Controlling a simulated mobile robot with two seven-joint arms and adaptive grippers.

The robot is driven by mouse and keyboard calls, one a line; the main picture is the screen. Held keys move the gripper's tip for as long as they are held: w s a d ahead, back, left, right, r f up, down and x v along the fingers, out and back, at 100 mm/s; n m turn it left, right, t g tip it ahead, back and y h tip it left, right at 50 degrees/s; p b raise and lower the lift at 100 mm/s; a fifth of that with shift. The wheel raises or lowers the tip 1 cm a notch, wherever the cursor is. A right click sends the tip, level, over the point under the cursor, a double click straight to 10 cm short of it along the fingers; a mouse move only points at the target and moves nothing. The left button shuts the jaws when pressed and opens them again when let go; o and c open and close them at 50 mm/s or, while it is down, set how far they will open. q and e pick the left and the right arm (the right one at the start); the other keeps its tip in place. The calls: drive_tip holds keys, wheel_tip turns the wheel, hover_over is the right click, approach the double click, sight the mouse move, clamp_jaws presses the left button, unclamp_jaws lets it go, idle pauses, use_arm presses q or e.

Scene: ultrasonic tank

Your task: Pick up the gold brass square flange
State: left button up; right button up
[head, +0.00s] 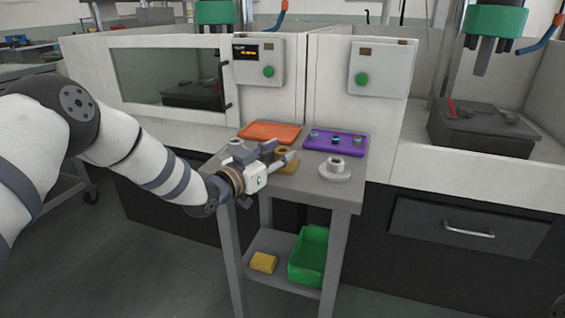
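The gold brass square flange (290,168) lies on the small grey table, with its square base and short round neck partly hidden behind my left gripper. My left gripper (283,153) reaches in from the left, low over the table. Its two fingers look spread apart, one on the far side and one on the near side of the flange's neck. I cannot tell whether either finger touches the flange. My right gripper is not in view.
A grey round flange (335,169) stands right of the brass one. Behind are an orange tray (270,131) and a purple tray (350,144) holding small parts. The lower shelf holds a green bin (308,256) and a yellow block (263,262). White machines stand behind the table (345,196).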

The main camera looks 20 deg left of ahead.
use_arm(q)
clamp_jaws()
drive_tip(key=shift+r, duration=0.1)
drive_tip(key=shift+r, duration=0.1)
